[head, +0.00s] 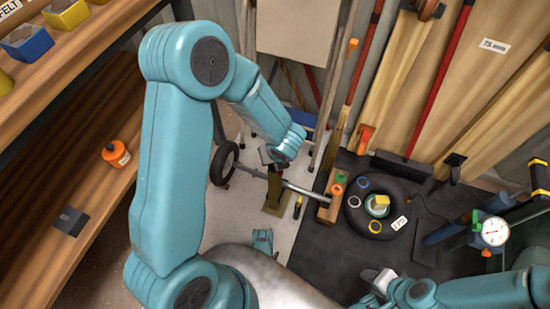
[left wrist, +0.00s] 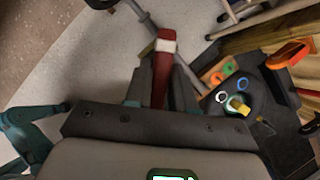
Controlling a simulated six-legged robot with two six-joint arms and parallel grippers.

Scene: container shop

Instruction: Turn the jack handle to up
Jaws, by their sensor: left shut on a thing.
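The red jack handle (left wrist: 161,70), with a pale band near its far end, lies between the fingers of my left gripper (left wrist: 160,88) in the left wrist view. The fingers are shut on it. In the head view my left gripper (head: 271,157) is over the brownish jack (head: 274,190), close to a grey axle bar; the handle is mostly hidden there by the gripper and wrist. My right gripper (head: 377,284) is low at the bottom right, away from the jack; its jaw gap is not clear.
A wheel (head: 224,163) sits on the axle bar (head: 299,188), which reaches toward a wooden block (head: 327,209) with coloured pieces. A black tyre (head: 354,218) lies on the dark mat, holding rings. Wooden shelves (head: 75,180) stand left; tools and planks lean at the back.

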